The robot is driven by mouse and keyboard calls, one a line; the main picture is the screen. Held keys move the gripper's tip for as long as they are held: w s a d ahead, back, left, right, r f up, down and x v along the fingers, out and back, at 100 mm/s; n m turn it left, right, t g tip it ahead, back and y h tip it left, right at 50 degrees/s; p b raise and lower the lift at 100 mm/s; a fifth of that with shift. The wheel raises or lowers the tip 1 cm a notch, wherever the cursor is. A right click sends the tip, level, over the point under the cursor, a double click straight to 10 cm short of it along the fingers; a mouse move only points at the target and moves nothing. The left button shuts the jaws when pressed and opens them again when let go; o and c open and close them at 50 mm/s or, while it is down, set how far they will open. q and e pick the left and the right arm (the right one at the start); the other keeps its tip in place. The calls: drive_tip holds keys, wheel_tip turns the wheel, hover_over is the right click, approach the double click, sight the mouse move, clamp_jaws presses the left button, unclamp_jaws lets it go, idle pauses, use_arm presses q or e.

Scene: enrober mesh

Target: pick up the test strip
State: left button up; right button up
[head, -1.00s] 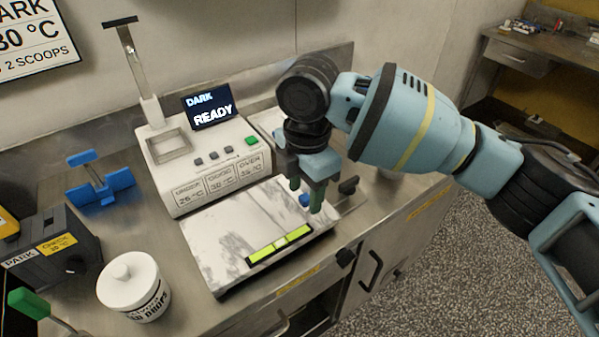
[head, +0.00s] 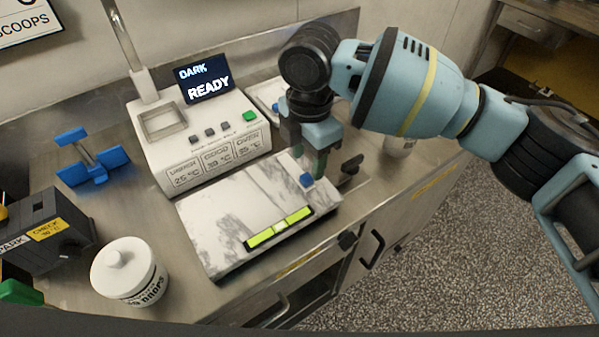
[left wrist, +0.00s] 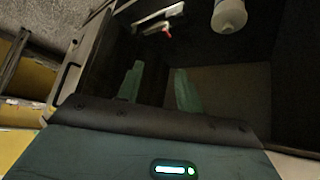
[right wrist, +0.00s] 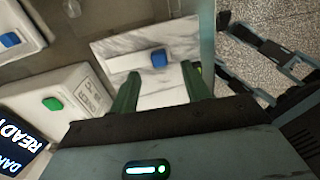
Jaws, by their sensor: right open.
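What looks like the test strip is a pale strip (right wrist: 130,66) with a blue block (right wrist: 158,58) at one end, lying on the marble slab (right wrist: 192,35). In the head view the blue block (head: 307,180) shows near the slab's right edge; the pale part is hard to tell from the marble. My right gripper (head: 311,160) is open and empty, just behind and above the blue block. In the right wrist view its green fingers (right wrist: 160,88) are apart, with the block beyond the gap. My left gripper (left wrist: 158,88) shows only in its wrist view, fingers apart and empty.
A READY-display machine (head: 200,135) stands behind the slab. A green level (head: 280,228) lies at the slab's front edge. A white lidded jar (head: 130,272), a blue stand (head: 92,160) and a dark box (head: 45,230) stand left. A white bottle (left wrist: 229,14) is near my left gripper.

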sight(307, 177)
drive_tip(key=shift+f, duration=2.4)
drive_tip(key=shift+c, duration=0.5)
clamp_jaws()
